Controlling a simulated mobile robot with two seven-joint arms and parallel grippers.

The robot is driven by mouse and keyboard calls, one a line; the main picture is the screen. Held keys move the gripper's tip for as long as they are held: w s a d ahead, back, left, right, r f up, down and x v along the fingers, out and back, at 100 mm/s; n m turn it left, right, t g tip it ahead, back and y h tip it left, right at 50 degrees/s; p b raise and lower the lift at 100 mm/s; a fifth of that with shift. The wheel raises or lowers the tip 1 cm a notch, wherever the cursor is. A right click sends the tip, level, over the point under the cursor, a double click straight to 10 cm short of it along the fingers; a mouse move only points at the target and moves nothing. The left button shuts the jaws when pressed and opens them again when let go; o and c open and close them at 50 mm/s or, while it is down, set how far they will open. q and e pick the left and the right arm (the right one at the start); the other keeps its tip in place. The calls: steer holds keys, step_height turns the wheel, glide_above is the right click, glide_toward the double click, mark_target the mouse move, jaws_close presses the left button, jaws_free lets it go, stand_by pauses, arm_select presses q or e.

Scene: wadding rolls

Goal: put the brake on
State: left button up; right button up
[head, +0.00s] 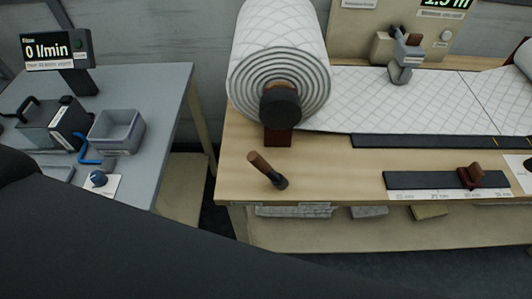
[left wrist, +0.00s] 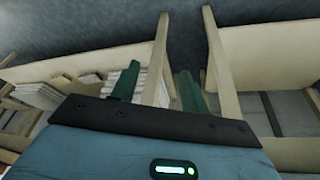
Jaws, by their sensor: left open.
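A lever with a brown grip (head: 263,166) stands on a dark pivot near the front left corner of the wooden bench (head: 330,165), its grip tilted up to the left. Behind it, a big roll of white quilted wadding (head: 275,45) sits on a dark-capped spindle (head: 281,104), its sheet running right over the bench. My left gripper (left wrist: 159,72) shows in the left wrist view with its two green fingers apart and nothing between them. Bench legs and low shelves show beyond it; the lever does not show there. My right gripper is in neither view.
A dark slotted strip with a red-brown slider (head: 470,176) lies at the bench's front right. A grey clamp-like device (head: 405,58) stands over the sheet. A grey side table (head: 165,110) at left holds a bin (head: 117,132) and a blue knob (head: 98,178). My dark arm covers the lower left.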

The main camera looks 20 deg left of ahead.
mark_target(249, 157)
arm_select(q)
steer(key=s+r+g+b, duration=0.2)
steer(key=s+g, duration=0.1)
steer(key=g, duration=0.1)
steer(key=w+d+r+m+t+h, duration=0.2)
steer(key=w+d+r+m+h, duration=0.15)
steer(key=w, duration=0.35)
steer(key=w+d+r+m+t+h, duration=0.25)
steer(key=w+r+m+h, duration=0.2)
steer(key=w, duration=0.25)
steer(key=w+a+r+m+t+h, duration=0.2)
steer(key=w+r+t+h, duration=0.35)
steer(key=w+r, duration=0.9)
steer(key=d+p, duration=0.1)
steer(key=w+d+r+g+h+p, duration=0.1)
steer(key=d, duration=0.1)
steer(key=d+r+g, duration=0.1)
steer(key=d, duration=0.1)
steer(key=shift+w+d+r+h+p, duration=0.15)
steer(key=shift+w+d+h+p, duration=0.1)
steer(key=shift+w+h+p, duration=0.15)
steer(key=shift+w+d+f, duration=0.2)
steer(key=shift+d+f, duration=0.05)
steer(key=shift+d, duration=0.35)
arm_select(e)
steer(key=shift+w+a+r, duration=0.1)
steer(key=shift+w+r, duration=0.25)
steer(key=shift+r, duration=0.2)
